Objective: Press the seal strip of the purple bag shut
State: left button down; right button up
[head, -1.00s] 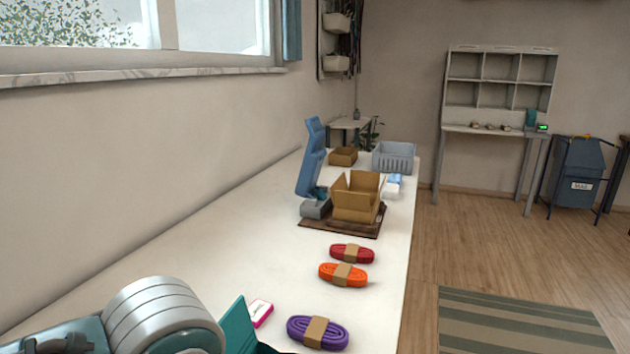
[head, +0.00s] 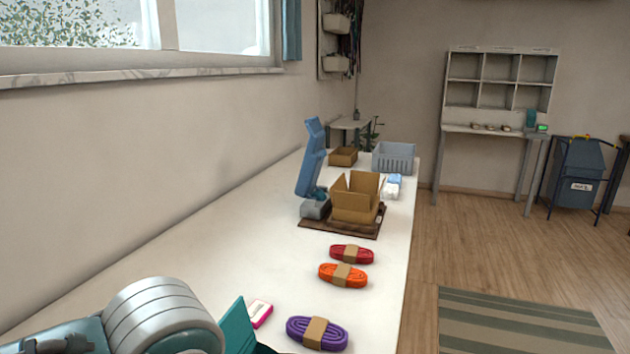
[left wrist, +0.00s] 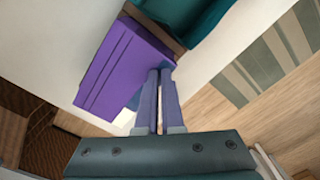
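The purple bag (left wrist: 125,65) shows in the left wrist view as a flat purple panel with a line along its left side. My left gripper (left wrist: 160,70) is at the bag's right edge, its two fingers close together with only a narrow slit between them. I cannot tell whether any of the bag lies between them. In the head view the bag is not visible, and my left arm enters at the bottom left. My right gripper is in neither view.
A teal thing (left wrist: 190,18) adjoins the bag. On the white table (head: 215,240) are a purple cord bundle (head: 295,328), an orange bundle (head: 328,272), a red bundle (head: 366,255), a pink-and-white block (head: 259,312) and an open carton (head: 355,207) beside a blue upright device (head: 311,165).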

pick_arm(q)
jog(key=shift+s+a+r+p, duration=0.2)
jog(key=shift+s+a+p, duration=0.15)
jog(key=shift+p, duration=0.3)
jog(key=shift+s+r, duration=0.1)
jog(key=shift+s, duration=0.05)
jog(key=shift+s+a+r+p, duration=0.1)
jog(key=shift+s+r+p, duration=0.1)
jog(key=shift+s+p, duration=0.5)
jog(key=s+p, duration=0.2)
jog(key=p, duration=0.1)
jog(key=shift+s+a, duration=0.2)
jog(key=shift+a, duration=0.2)
jog(key=shift+s+f, duration=0.1)
jog(key=shift+s, duration=0.1)
jog(key=shift+f+b, duration=0.3)
jog(key=shift+f, duration=0.05)
